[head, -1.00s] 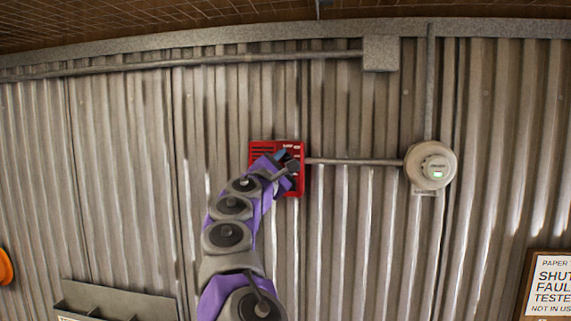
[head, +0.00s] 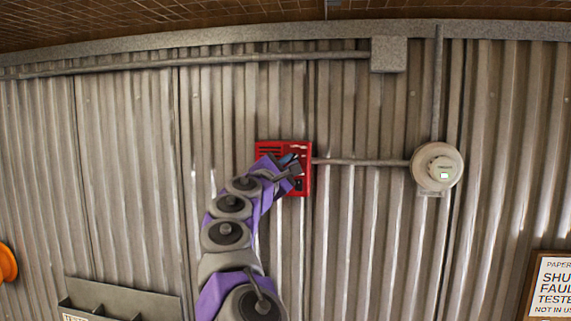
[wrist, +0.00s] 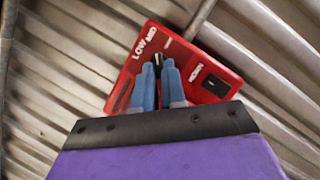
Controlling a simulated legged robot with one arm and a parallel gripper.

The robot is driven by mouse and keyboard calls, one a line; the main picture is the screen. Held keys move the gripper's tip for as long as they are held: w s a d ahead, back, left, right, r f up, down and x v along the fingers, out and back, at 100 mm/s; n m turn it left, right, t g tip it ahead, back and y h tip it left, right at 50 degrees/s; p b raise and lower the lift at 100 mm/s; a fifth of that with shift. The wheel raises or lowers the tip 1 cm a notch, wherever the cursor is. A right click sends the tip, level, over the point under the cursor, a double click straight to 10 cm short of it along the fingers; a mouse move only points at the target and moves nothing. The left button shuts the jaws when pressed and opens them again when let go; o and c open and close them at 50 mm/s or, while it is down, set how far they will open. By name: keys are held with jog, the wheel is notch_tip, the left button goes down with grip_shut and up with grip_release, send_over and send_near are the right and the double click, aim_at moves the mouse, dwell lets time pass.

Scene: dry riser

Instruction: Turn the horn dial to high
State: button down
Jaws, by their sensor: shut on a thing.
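The red horn box (head: 306,150) is fixed to the corrugated wall, partly covered by my arm in the head view. In the wrist view the red box (wrist: 150,40) fills the upper middle, with white lettering that reads LOW and MED beside the dial. My gripper (wrist: 158,66) reaches the box with its two blue fingers close together, shut on the small dark dial (wrist: 158,57). Most of the dial is hidden between the fingertips. A black square (wrist: 215,85) sits on the box to the right of the fingers.
A round pale device (head: 437,166) with a small lit window is on the wall to the right, joined to the box by a conduit (head: 362,162). A grey tray (head: 125,299) is at lower left. A framed sign (head: 551,285) is at lower right.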

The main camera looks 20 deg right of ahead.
jog(key=shift+r+m+g+y+p, duration=0.2)
jog(key=shift+m+g+p, duration=0.3)
jog(key=shift+m, duration=0.95)
jog(key=shift+r+m+g+y+p, duration=0.2)
jog(key=shift+m+g+p, duration=0.35)
jog(key=shift+m, duration=0.85)
jog(key=shift+r+m+g+y+p, duration=0.3)
jog(key=shift+m+p, duration=0.35)
jog(key=shift+m, duration=0.8)
jog(key=shift+f, duration=0.2)
jog(key=shift+f+g, duration=0.1)
jog(key=shift+g, duration=0.15)
jog(key=c, duration=1.2)
grip_release()
jog(key=shift+s+d, duration=0.1)
jog(key=shift+s, duration=0.1)
jog(key=shift+c, duration=0.2)
jog(key=shift+o, duration=0.2)
jog(key=shift+w, duration=0.3)
jog(key=b+v, duration=0.3)
jog(key=v, duration=1.4)
jog(key=shift+s+f, duration=0.15)
jog(key=shift+f, duration=0.05)
